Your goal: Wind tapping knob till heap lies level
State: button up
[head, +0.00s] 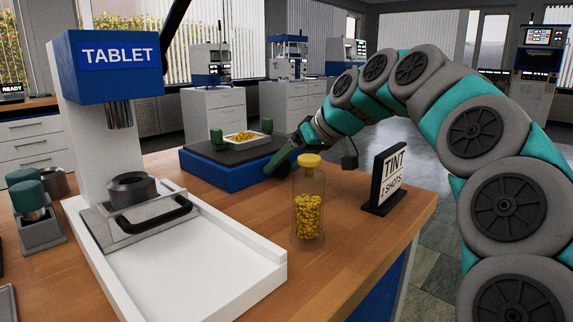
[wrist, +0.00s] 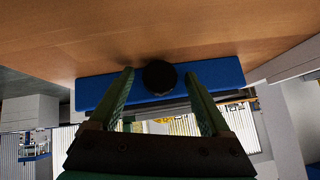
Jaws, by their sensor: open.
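The tapping unit is a blue base (head: 225,172) with a dark grey plate, on the bench's far side. On the plate, between green posts, a white tray (head: 228,142) holds a yellow heap (head: 243,137); it is too small to tell whether it lies level. In the wrist view, a round black knob (wrist: 160,77) sits on the blue front face (wrist: 218,75). My gripper (head: 278,164) is at the unit's front right. In the wrist view its two green fingers (wrist: 159,74) are apart, one either side of the knob; I cannot tell whether they touch it. The knob is hidden in the head view.
A bottle (head: 308,210) of yellow granules and a TINT sign (head: 386,180) stand right of the unit, near my arm. A white TABLET press (head: 90,130) with a wide tray (head: 225,278) stands at left. Bare wood lies between press and bottle.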

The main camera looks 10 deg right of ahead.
jog(key=v, duration=1.2)
jog(key=shift+s, duration=0.1)
